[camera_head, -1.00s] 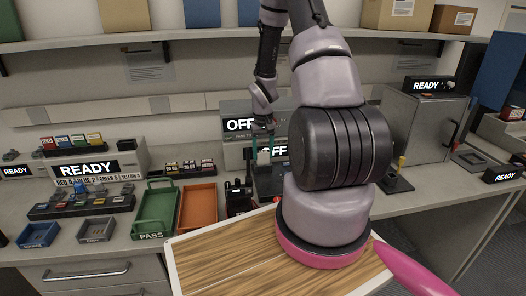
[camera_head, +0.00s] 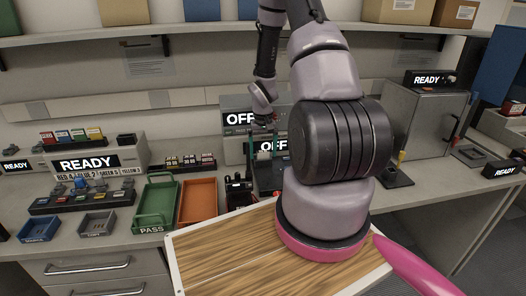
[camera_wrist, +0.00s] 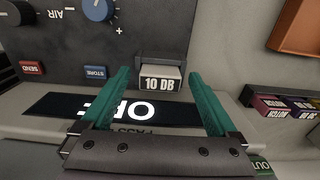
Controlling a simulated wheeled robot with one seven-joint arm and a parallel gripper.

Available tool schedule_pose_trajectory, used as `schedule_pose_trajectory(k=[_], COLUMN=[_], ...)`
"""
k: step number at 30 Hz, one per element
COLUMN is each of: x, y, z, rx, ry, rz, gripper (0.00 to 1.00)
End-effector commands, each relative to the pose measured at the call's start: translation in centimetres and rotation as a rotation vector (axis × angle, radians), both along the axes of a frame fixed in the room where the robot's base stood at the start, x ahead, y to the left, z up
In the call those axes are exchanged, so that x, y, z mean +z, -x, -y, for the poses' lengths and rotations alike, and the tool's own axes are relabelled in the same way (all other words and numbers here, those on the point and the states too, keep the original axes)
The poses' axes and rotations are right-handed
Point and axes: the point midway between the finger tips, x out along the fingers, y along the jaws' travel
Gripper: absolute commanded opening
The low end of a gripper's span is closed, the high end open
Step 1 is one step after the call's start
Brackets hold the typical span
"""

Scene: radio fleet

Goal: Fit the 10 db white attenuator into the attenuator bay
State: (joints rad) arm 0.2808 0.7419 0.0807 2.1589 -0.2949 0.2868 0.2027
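The white attenuator, labelled 10 DB (camera_wrist: 161,80), sits at a recess in the dark front panel of an instrument in the wrist view, its labelled end sticking out. My gripper (camera_wrist: 160,76) is open, with one teal finger on each side of the attenuator and a gap between each finger and it. How deep the attenuator sits in the recess cannot be told. In the head view my gripper (camera_head: 264,143) is at the instrument with OFF displays (camera_head: 240,118), partly hidden by my arm; the attenuator cannot be made out there.
Near the panel are a blue knob (camera_wrist: 98,8) and SEND and STORE buttons. A rack of dark labelled modules (camera_wrist: 285,105) stands to the side in the wrist view. A green PASS tray (camera_head: 156,205) and an orange tray (camera_head: 198,203) lie left of the instrument in the head view.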

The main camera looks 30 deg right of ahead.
Motion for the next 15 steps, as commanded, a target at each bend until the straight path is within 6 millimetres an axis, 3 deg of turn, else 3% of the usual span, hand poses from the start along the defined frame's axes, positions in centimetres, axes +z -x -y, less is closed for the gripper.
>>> schedule_pose_trajectory(k=[8,15], x=[0.3,3.9], y=[0.0,-0.1], z=[0.0,0.1], rx=[-0.001,-0.002], ry=[0.000,0.001], rz=[0.000,0.005], gripper=[0.94,0.94])
